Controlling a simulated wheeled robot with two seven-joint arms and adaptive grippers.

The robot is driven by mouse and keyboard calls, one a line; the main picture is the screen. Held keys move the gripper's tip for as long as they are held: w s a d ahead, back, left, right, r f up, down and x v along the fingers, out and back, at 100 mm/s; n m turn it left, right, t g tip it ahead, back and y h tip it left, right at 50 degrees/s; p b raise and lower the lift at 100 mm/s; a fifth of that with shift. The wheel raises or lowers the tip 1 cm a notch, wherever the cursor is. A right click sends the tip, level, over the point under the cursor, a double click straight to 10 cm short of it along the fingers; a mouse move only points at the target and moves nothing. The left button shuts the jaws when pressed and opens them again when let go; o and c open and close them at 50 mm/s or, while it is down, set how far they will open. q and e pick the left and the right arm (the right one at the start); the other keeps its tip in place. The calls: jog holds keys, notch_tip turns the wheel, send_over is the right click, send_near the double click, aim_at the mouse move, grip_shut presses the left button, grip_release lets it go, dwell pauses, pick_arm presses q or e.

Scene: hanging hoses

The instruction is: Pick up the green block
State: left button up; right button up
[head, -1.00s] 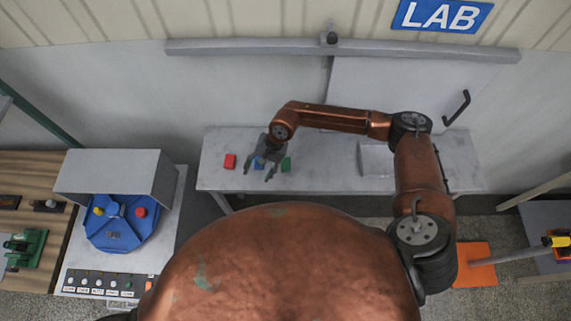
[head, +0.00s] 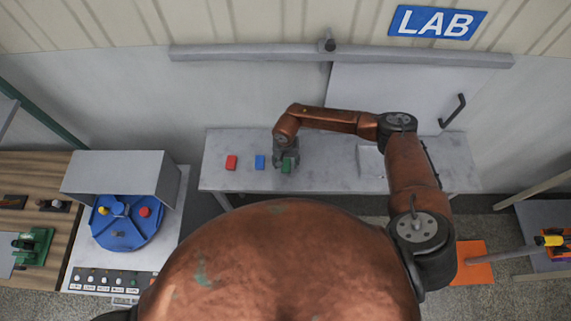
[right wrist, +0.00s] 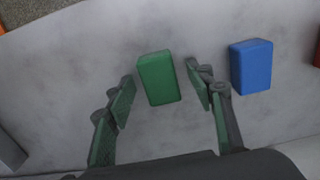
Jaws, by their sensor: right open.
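The green block (head: 288,165) stands on the grey table (head: 330,175), to the right of the blue block (head: 260,162). My right gripper (head: 286,160) is over the green block in the head view and hides part of it. In the right wrist view the green block (right wrist: 158,78) lies ahead of and between the two open fingers (right wrist: 162,93), with a gap on each side. The gripper holds nothing. The blue block (right wrist: 251,66) is just outside the right-hand finger. My left gripper is not in view.
A red block (head: 231,162) stands left of the blue one. A pale flat tray or panel (head: 371,162) lies at the table's right part. A blue round device with knobs (head: 126,222) sits under a grey hood at left. The wall is behind the table.

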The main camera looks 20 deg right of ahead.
jog(key=shift+c, duration=0.6)
jog(key=c, duration=1.2)
jog(key=shift+o, duration=0.2)
jog(key=shift+r, duration=0.1)
